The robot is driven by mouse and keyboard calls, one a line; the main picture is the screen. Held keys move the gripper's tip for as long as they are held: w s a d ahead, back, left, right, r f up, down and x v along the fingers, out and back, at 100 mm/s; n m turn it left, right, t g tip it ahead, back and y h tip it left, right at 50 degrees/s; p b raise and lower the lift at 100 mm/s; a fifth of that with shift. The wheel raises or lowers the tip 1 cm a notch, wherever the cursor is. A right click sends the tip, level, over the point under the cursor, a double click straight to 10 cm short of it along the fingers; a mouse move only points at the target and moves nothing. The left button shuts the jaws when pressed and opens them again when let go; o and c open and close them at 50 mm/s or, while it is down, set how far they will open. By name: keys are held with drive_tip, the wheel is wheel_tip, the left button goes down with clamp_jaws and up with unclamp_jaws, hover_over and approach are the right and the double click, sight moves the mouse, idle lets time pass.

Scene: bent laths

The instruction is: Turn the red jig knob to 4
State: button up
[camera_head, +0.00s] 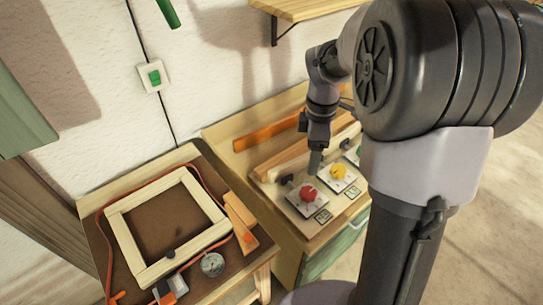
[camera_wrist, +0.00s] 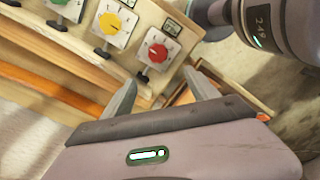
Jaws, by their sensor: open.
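The red jig knob (camera_head: 307,193) sits on a pale dial plate at the near end of a row on the right bench. It also shows in the wrist view (camera_wrist: 158,53), ahead of my fingertips. The numbers around it are too small to read, so its setting cannot be told. My gripper (camera_head: 314,173) hangs just above and behind the red knob in the head view. In the wrist view my gripper (camera_wrist: 161,79) has its two fingers spread with nothing between them, apart from the knob.
A yellow knob (camera_head: 338,171) is beside the red one, and a green knob (camera_wrist: 62,2) is farther along. Small dark label plates (camera_head: 323,215) lie by the dials. Orange and pale laths (camera_head: 270,131) lie behind. A wooden frame (camera_head: 122,230) and a gauge (camera_head: 212,264) are on the left table.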

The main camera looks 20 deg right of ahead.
sight(308, 192)
drive_tip(key=f+b, duration=0.2)
drive_tip(key=f, duration=0.3)
drive_tip(key=f+b, duration=0.2)
drive_tip(key=f, duration=0.4)
drive_tip(key=f+b, duration=0.2)
drive_tip(key=f, duration=0.4)
drive_tip(key=shift+w+d, duration=0.1)
drive_tip(key=shift+d, duration=0.3)
drive_tip(key=shift+c, duration=0.2)
drive_tip(key=c, duration=1.3)
